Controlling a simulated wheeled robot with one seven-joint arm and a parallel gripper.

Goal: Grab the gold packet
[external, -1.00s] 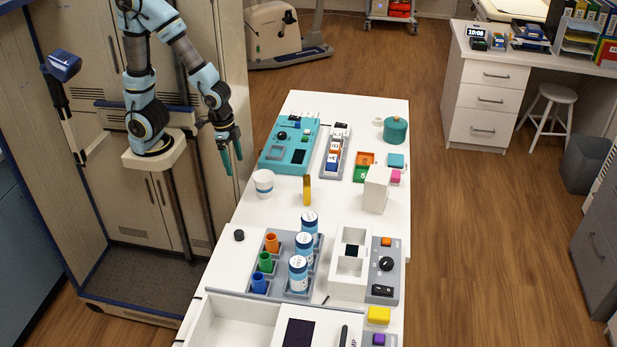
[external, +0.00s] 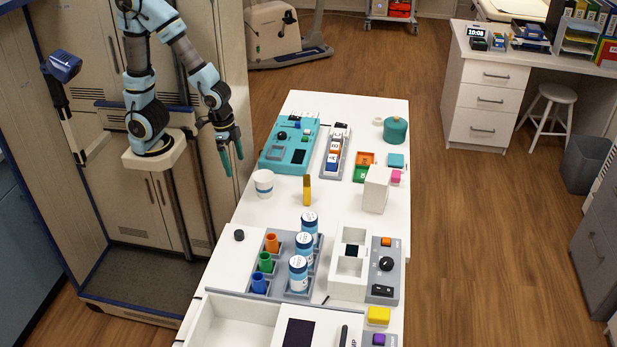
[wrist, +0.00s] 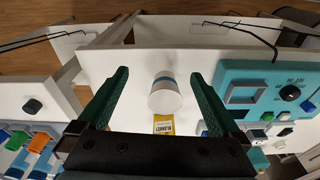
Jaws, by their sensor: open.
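The gold packet (external: 307,191) stands thin and upright on the white table, right of a white cup (external: 263,184). In the wrist view the packet (wrist: 163,125) shows a yellow and white printed face below the cup (wrist: 164,95), its lower part hidden by my gripper's body. My gripper (external: 232,158) hangs at the table's left edge, left of the cup and apart from the packet. In the wrist view my gripper (wrist: 158,76) has its two green fingers wide apart, with nothing held between them.
A teal device (external: 290,157) lies behind the cup. A white box (external: 376,190) stands right of the packet. Nearer are a grey rack (external: 280,290) with bottles and coloured cups, and a black knob (external: 239,235). Table surface around the packet is clear.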

